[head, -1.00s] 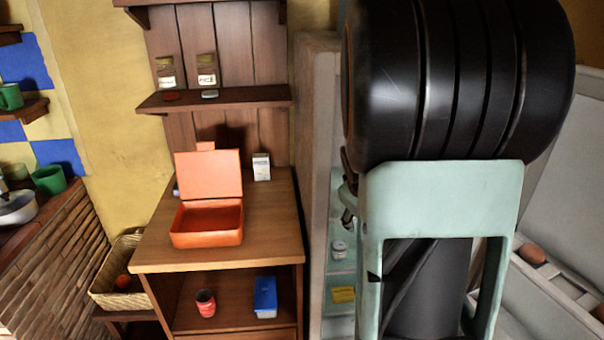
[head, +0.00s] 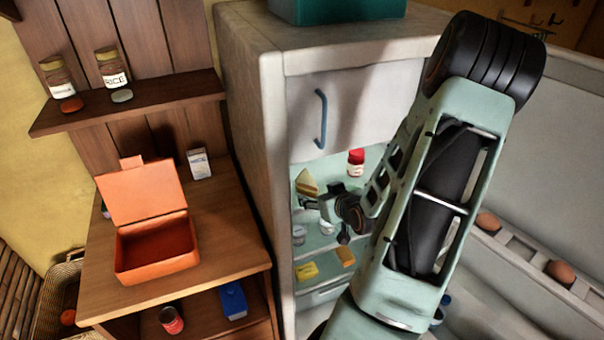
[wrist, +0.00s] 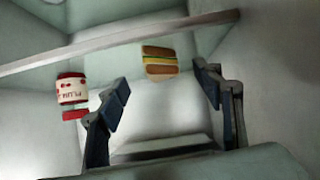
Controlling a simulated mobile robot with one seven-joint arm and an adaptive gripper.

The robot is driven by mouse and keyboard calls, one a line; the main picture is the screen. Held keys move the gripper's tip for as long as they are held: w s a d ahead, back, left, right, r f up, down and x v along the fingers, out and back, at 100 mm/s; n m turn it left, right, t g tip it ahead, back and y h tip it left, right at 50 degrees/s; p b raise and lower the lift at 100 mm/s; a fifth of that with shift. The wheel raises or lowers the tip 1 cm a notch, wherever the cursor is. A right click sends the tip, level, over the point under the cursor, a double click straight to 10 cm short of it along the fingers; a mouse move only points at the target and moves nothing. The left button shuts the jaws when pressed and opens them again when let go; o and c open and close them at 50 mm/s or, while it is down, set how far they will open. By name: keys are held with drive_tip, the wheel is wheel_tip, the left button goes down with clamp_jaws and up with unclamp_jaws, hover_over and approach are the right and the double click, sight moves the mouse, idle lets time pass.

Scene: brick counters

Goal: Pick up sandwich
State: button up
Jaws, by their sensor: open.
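The sandwich (head: 307,183) sits on an upper shelf inside the open fridge in the head view, at the left side of the compartment. In the wrist view the sandwich (wrist: 160,62) shows its layered edge, brown bread with green and yellow filling. My gripper (head: 322,204) reaches into the fridge just below and right of the sandwich. In the wrist view my gripper (wrist: 164,80) is open and empty, its dark fingers spread to either side. The sandwich appears between and beyond the fingertips, apart from them.
A red-lidded jar (head: 356,162) stands right of the sandwich; it also shows in the wrist view (wrist: 72,92). The shelf edge (wrist: 120,43) crosses the wrist view. A yellow package (head: 306,271) lies lower. An open orange lunchbox (head: 155,262) stands on the counter at left.

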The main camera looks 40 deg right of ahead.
sight(304, 183)
drive_tip(key=shift+w+r+m+t, duration=0.3)
drive_tip(key=shift+r+t, duration=0.1)
drive_tip(key=shift+r, duration=0.2)
drive_tip(key=x, duration=0.5)
drive_tip(key=shift+w+d, duration=0.1)
drive_tip(key=shift+w, duration=0.15)
drive_tip(key=shift+p+x, duration=0.85)
drive_tip(key=shift+x, duration=1.8)
drive_tip(key=shift+s+f, duration=0.1)
drive_tip(key=shift+f, duration=0.05)
drive_tip(key=c, duration=0.8)
